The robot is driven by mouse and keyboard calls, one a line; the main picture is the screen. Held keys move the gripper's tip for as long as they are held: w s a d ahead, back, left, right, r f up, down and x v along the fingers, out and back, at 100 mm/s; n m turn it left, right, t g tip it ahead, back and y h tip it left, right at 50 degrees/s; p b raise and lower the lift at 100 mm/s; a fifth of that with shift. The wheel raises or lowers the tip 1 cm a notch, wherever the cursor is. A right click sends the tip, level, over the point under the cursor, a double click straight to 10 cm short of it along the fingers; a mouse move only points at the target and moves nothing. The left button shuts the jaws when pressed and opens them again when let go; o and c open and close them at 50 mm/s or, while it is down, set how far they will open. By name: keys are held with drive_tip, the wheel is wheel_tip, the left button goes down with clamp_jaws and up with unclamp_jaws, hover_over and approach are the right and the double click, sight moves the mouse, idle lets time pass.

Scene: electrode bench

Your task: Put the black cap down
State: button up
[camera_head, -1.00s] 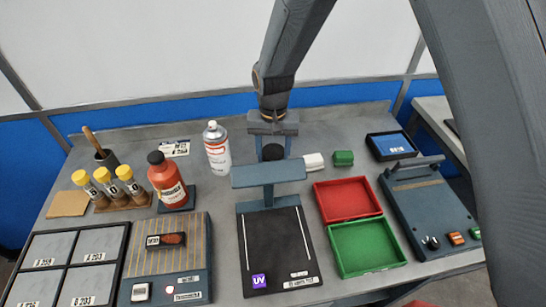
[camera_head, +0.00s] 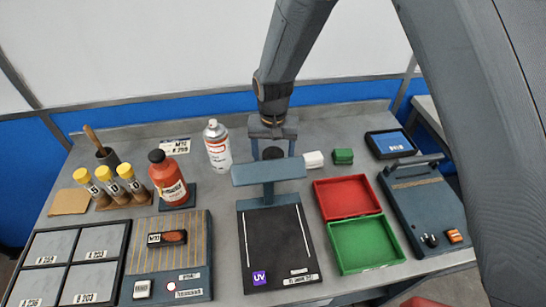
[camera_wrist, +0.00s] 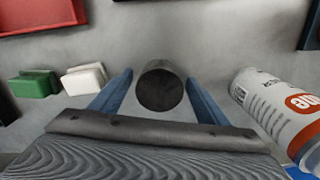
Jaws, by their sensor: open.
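The black cap (camera_head: 273,153) is a short dark cylinder behind the raised crosspiece of the black UV stand. In the wrist view the black cap (camera_wrist: 160,88) shows its round dark face between my fingers, with grey bench around it. My gripper (camera_head: 273,147) is open and points down around the cap. In the wrist view my gripper (camera_wrist: 159,77) has a blue finger on each side of the cap, with a visible gap on both sides. The crosspiece hides the cap's lower part in the head view, so its contact with the bench is hard to see.
A white spray can (camera_head: 217,146) stands left of my gripper. A white block (camera_head: 314,160) and a green block (camera_head: 343,156) lie to the right. The UV stand (camera_head: 268,174), red tray (camera_head: 346,197) and green tray (camera_head: 365,245) are in front. A red bottle (camera_head: 167,183) stands further left.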

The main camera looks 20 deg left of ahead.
sight(274, 155)
wheel_tip(274, 155, up, 12)
drive_tip(key=b, duration=0.3)
drive_tip(key=shift+r, duration=0.1)
drive_tip(key=w+d+m, duration=0.1)
drive_tip(key=w+d, duration=0.1)
drive_tip(key=d, duration=1.2)
drive_tip(key=s+d+m, duration=0.1)
drive_tip(key=s+d, duration=0.4)
drive_tip(key=d, duration=0.7)
drive_tip(key=s+d+m+t, duration=0.1)
drive_tip(key=s+d, duration=0.4)
drive_tip(key=d, duration=0.7)
drive_tip(key=shift+s+d, duration=0.3)
drive_tip(key=shift+s, duration=0.1)
drive_tip(key=shift+r, duration=0.1)
